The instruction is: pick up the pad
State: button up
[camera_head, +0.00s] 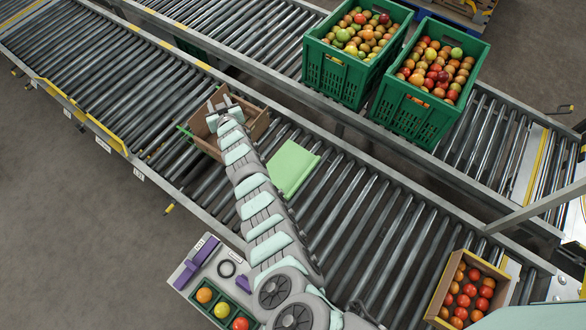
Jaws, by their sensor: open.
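A light green pad (292,168), flat and roughly rectangular, lies on the roller conveyor near the middle of the view. Its left side is close to my arm, which may hide part of it. My gripper (222,106) is up and to the left of the pad, over an open brown cardboard box (258,124) on the same conveyor. The gripper is open and apart from the pad; its fingers are small in this view. I cannot tell whether it touches the box. A thin green piece (185,130) shows at the box's left side.
Two green crates (340,82) full of tomatoes stand on the far conveyor. A cardboard box of tomatoes (443,290) is at the lower right. Rollers right of the pad are clear.

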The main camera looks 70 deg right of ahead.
jog(key=s+d+f+m+g+b, duration=0.4)
jog(key=s+d+f+g, duration=0.1)
jog(key=s+d+f, duration=0.5)
jog(key=m+g+y+b, duration=0.5)
jog(key=m+y+b, duration=0.3)
jog(key=y+b, duration=0.2)
send_over(304, 175)
notch_tip(304, 175, down, 11)
notch_tip(304, 175, down, 9)
jog(key=b, duration=0.4)
jog(key=shift+s, duration=0.1)
jog(key=shift+a+f, duration=0.15)
jog(key=shift+f, duration=0.25)
jog(key=shift+r, duration=0.1)
jog(key=shift+c, duration=0.2)
grip_shut()
